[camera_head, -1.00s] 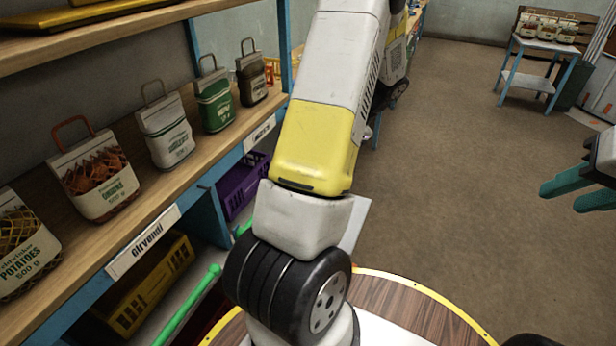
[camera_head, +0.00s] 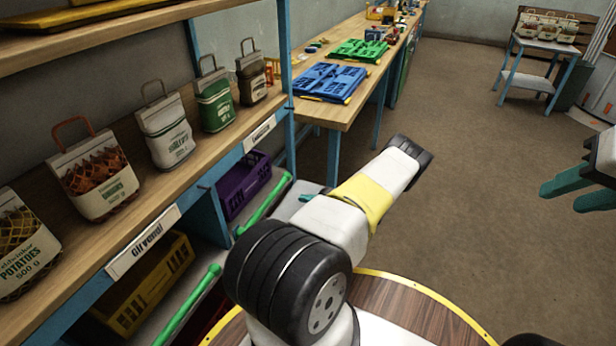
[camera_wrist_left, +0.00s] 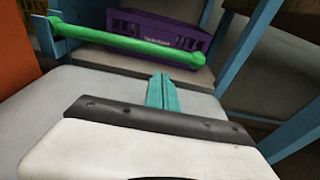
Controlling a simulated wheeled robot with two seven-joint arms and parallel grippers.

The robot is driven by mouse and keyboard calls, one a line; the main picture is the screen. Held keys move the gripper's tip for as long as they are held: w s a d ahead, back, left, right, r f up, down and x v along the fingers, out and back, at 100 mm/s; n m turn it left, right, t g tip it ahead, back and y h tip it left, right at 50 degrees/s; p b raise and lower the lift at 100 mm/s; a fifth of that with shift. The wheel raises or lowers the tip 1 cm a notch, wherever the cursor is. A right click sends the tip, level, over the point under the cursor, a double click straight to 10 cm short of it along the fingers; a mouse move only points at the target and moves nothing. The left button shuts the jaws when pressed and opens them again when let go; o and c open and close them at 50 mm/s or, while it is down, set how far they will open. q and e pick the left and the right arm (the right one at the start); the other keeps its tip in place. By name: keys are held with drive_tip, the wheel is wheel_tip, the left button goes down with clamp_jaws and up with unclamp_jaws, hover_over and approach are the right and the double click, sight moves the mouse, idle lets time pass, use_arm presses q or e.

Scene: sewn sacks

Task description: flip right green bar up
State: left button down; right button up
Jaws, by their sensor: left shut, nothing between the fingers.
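The right green bar (camera_head: 264,206) runs along the front of the lower shelf in the head view, before a purple crate. In the left wrist view the green bar (camera_wrist_left: 125,43) spans the upper left, with a mount at its left end. My left gripper (camera_head: 308,197) is partly hidden by my arm in the head view. In the wrist view its teal fingers (camera_wrist_left: 162,92) are shut and empty, pointing toward the bar, with the tips below it in the picture. I cannot tell whether they touch it. My right gripper (camera_head: 580,192) is far off at the right edge, fingers apart.
Another green bar (camera_head: 188,308) is lower left, by a yellow crate (camera_head: 150,285). The purple crate (camera_head: 243,185) stands behind the right bar. Sacks stand on the shelf (camera_head: 205,150) above. A workbench (camera_head: 325,112) with blue and green crates is beyond.

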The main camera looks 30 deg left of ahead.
use_arm(q)
drive_tip(key=shift+f, duration=0.1)
drive_tip(key=a, duration=0.3)
drive_tip(key=a+f, duration=0.1)
drive_tip(key=a, duration=0.2)
drive_tip(key=s+a, duration=0.1)
drive_tip(key=a, duration=0.3)
drive_tip(key=shift+f, duration=0.2)
drive_tip(key=shift+r, duration=0.1)
